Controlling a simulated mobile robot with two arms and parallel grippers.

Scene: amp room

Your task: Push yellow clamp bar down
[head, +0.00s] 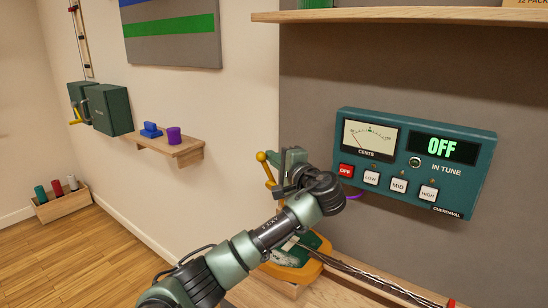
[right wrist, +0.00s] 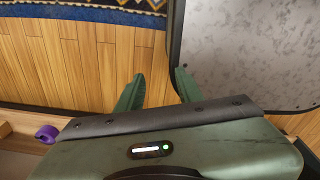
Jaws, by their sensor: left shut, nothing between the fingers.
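A yellow bar with a round knob (head: 266,168) shows at the middle of the head view, in front of the cream wall. My left arm reaches up from the bottom, and my left gripper (head: 287,165) is just right of the yellow bar. The gripper is shut and empty. Its fingertips are hard to make out, and I cannot tell whether it touches the bar. The gripper and wrist hide part of what lies behind them. In the right wrist view, my right gripper (right wrist: 158,84) is open, its green fingers apart with nothing between them.
A teal tuner (head: 468,180) reading OFF hangs on the grey panel at right. Below is a bench with a yellow-and-green item (head: 310,262) and a guitar neck-like bar (head: 375,280). A small shelf (head: 180,148) holds blue and purple objects. A purple ring (right wrist: 47,133) shows in the right wrist view.

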